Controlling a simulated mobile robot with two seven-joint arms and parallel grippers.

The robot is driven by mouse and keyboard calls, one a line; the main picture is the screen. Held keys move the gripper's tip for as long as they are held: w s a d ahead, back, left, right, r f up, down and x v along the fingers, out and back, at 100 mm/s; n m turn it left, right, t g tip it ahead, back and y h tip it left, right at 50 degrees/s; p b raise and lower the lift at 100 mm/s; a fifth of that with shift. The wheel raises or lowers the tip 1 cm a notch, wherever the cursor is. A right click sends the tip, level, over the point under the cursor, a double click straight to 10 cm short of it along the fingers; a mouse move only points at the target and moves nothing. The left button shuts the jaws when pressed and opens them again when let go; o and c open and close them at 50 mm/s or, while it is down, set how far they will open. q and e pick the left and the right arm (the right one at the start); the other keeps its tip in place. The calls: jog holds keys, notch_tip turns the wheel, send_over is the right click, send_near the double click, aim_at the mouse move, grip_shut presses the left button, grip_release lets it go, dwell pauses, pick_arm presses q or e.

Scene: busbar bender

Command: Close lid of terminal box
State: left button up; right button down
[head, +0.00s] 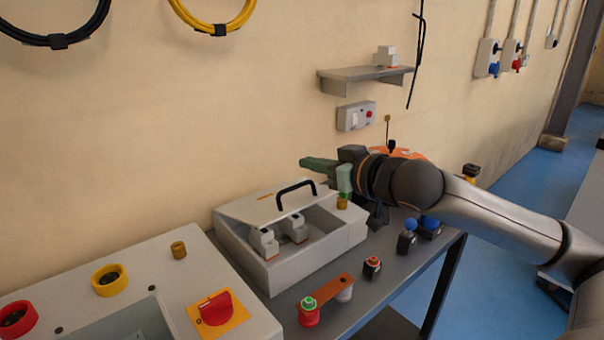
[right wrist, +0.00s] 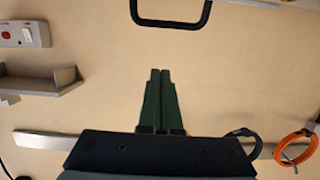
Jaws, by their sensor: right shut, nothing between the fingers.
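The terminal box (head: 318,252) is a light grey box on the grey table. Its lid (head: 262,205) stands open at the back, tilted, with a black handle (head: 297,188) on it. Two grey-white blocks show inside the box. My right gripper (head: 306,163) has green fingers and is above and behind the lid's right end, apart from the handle. In the right wrist view its fingers (right wrist: 160,72) lie together with nothing between them. A black handle (right wrist: 170,22) shows at the top of that view, beyond the fingertips. My left gripper is not in view.
A control panel (head: 180,245) with a red knob stands at the front left. A copper-coloured strip (head: 328,291), red and green buttons and small blue-knobbed parts lie right of the box. A wall shelf (head: 365,73) and switch box (head: 356,116) are above. The table's right edge is close.

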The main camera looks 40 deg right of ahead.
jog(key=shift+p+x, duration=0.85)
jog(key=shift+x, duration=0.55)
jog(key=x, duration=0.2)
jog(key=shift+w+p, duration=0.3)
jog(key=shift+p, duration=0.05)
jog(key=shift+s+f+b, duration=0.15)
jog(key=shift+f+b, duration=0.05)
jog(key=shift+f, duration=0.25)
jog(key=shift+s+f+b, duration=0.2)
jog(key=shift+f, duration=0.25)
jog(key=shift+s+f, duration=0.4)
jog(key=shift+f, duration=0.15)
jog(key=shift+s+f, duration=0.1)
jog(key=shift+f, duration=0.1)
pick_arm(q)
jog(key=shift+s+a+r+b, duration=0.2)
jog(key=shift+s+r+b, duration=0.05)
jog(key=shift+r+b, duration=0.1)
pick_arm(e)
jog(key=shift+s+f, duration=0.15)
jog(key=shift+s, duration=0.05)
